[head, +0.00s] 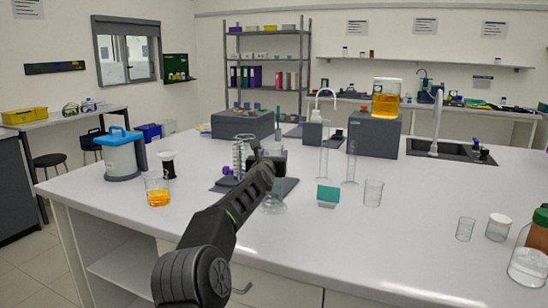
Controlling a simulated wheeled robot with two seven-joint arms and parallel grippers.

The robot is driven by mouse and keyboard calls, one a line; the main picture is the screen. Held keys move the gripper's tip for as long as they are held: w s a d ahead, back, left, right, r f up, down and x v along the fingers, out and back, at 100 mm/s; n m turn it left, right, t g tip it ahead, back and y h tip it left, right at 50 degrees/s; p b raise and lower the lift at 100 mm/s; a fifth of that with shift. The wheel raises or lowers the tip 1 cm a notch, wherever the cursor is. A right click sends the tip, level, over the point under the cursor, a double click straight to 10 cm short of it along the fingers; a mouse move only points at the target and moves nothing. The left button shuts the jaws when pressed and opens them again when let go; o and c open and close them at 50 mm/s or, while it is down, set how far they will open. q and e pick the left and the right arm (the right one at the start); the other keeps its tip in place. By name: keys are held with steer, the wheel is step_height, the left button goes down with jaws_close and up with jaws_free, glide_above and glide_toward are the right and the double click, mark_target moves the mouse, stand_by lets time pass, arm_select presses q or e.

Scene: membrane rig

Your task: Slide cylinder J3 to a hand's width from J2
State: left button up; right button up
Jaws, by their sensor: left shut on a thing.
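Two tall clear glass cylinders stand side by side on the white bench near the middle, the left one (323,158) and the right one (350,168). No J2 or J3 label is readable, so I cannot tell which is which. My left gripper (270,156) is left of both cylinders, at the end of my dark arm. It is shut on a clear glass vessel (273,207), whose lower part and wide foot show below the arm, at the bench. Its upper part is hidden, and I cannot tell whether it is a cylinder. My right gripper is not in view.
A teal-topped block (328,195) and a beaker (373,192) stand near the cylinders. A stand with purple knobs (238,160) is left of my gripper. An orange-filled beaker (157,192) stands farther left. Bench between the beaker and the right-hand glassware (465,229) is clear.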

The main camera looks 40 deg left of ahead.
arm_select(q)
steer(key=o, duration=1.8)
steer(key=b+v, duration=0.4)
steer(key=v, duration=0.4)
steer(key=shift+f, duration=0.1)
